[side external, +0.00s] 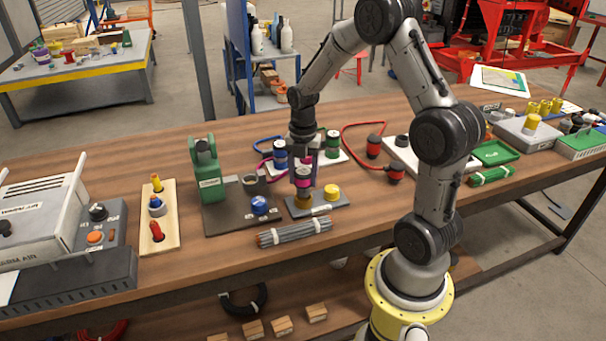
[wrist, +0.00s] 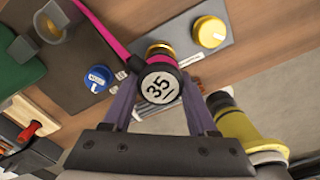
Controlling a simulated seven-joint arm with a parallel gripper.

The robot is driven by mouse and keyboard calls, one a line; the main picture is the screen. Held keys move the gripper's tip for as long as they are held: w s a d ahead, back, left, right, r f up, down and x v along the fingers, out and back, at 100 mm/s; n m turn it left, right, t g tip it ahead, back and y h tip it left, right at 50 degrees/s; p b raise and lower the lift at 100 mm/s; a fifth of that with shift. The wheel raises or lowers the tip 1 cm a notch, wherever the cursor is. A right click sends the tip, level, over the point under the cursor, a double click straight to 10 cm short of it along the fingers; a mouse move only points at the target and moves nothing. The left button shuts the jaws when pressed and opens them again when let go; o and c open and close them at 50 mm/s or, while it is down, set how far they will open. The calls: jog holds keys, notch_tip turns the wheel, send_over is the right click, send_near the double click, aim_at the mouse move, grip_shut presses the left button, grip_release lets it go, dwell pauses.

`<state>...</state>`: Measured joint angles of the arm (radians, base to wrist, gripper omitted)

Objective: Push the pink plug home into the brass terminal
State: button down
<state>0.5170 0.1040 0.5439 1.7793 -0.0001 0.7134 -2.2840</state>
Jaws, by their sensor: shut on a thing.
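The pink plug (side external: 303,172) is upright between the fingers of my gripper (side external: 303,178), which is shut on it. The brass terminal (wrist: 159,48) shows as a gold ring just beyond the plug, on a grey plate (wrist: 185,58). I cannot tell how deep the plug sits.
A yellow knob (side external: 332,192) stands right of the terminal on the same plate. A blue knob (side external: 259,205) and green press-like device (side external: 207,172) are on the left. A bundle of grey rods (side external: 294,232) lies in front. Green and blue connectors stand close behind.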

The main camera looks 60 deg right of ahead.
jog(key=shift+f, duration=1.3)
jog(key=shift+c, duration=0.6)
grip_release()
jog(key=shift+r, duration=0.15)
notch_tip(320, 180, up, 14)
jog(key=shift+f, duration=0.2)
jog(key=shift+a, duration=0.1)
